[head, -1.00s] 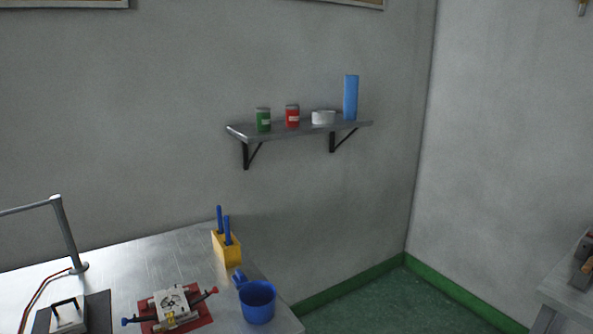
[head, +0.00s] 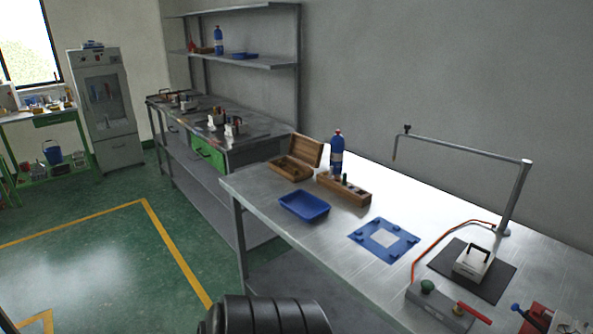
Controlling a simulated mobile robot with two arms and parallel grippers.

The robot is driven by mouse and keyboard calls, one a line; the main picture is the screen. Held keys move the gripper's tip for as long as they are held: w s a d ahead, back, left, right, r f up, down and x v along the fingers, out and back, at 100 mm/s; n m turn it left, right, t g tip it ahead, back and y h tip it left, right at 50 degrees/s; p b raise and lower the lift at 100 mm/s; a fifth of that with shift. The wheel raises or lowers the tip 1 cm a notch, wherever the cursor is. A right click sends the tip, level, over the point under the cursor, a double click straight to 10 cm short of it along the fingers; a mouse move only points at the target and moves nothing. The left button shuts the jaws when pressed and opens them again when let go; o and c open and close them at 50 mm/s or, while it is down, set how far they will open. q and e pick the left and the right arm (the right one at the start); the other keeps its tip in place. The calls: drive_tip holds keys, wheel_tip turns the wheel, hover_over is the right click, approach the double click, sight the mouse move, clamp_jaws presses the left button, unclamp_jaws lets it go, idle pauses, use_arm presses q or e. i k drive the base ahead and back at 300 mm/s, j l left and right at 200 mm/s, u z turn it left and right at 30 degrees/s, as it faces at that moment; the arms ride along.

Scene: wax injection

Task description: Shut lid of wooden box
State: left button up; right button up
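The wooden box (head: 291,168) stands at the far left end of the metal table (head: 345,222), near the corner by the wall. Its hinged lid (head: 309,151) is open and stands up, leaning back on the right side. The inside of the box shows from above, but its contents are too small to tell. Neither of my grippers shows in the head view.
Beside the box are a wooden block (head: 345,189), a blue bottle (head: 337,153) and a blue tray (head: 304,206). A blue plate (head: 384,240) lies mid-table. A lamp-like metal arm (head: 515,195) stands at the right. Green floor (head: 110,260) is clear at the left.

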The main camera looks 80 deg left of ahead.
sight(309, 151)
drive_tip(key=u, duration=2.6)
drive_tip(key=i+j, duration=0.5)
drive_tip(key=j, duration=0.2)
drive_tip(key=i+j+z, duration=0.1)
drive_tip(key=i+j, duration=0.15)
drive_tip(key=j, duration=0.15)
drive_tip(key=i+j, duration=0.25)
drive_tip(key=j, duration=0.1)
